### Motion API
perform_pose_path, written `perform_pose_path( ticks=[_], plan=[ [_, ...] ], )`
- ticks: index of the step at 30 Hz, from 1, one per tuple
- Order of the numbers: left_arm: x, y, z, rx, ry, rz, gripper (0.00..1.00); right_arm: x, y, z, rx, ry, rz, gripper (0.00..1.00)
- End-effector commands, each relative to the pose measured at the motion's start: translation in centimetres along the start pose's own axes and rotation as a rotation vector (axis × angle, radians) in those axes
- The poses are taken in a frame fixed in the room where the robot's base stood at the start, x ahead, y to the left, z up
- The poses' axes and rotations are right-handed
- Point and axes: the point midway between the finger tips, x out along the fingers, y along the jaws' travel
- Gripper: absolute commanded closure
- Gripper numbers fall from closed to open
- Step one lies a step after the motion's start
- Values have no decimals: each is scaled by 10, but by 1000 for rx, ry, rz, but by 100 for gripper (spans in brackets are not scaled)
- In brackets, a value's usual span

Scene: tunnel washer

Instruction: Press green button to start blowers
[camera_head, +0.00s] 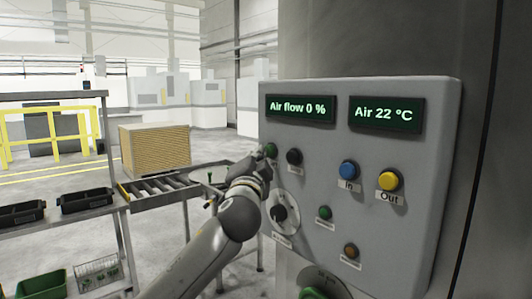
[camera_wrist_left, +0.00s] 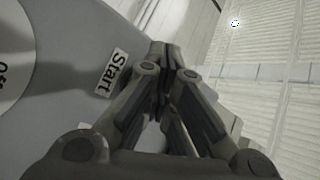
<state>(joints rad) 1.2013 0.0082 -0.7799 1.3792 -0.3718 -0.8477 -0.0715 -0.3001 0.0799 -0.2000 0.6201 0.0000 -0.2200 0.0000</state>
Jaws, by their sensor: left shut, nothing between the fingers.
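The grey control panel (camera_head: 345,185) fills the right middle of the head view. A green button (camera_head: 270,149) sits at its upper left, below the air flow display (camera_head: 301,108), which reads "Air flow 0 %". My left gripper (camera_head: 266,160) is shut and empty, with its tips at this button. I cannot tell whether they touch it. In the left wrist view the closed fingers (camera_wrist_left: 164,58) point at the panel beside a "Start" label (camera_wrist_left: 112,74), and they hide the button there. My right gripper is not in view.
The panel also has a black button (camera_head: 294,157), blue "In" button (camera_head: 349,170), yellow "Out" button (camera_head: 388,180), small green lamp or button (camera_head: 325,212), orange one (camera_head: 351,250) and dial (camera_head: 279,214). A roller conveyor (camera_head: 165,187) with a stack of brown boards stands left.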

Motion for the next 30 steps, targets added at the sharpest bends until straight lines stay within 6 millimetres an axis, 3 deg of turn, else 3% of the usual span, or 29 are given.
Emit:
perform_pose_path(
  ticks=[19, 30],
  plan=[
    [-12, -8, 9, -1, -1, 0, 100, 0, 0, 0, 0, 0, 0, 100],
    [-37, -26, 28, -1, -1, 1, 100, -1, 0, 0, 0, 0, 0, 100]
  ],
)
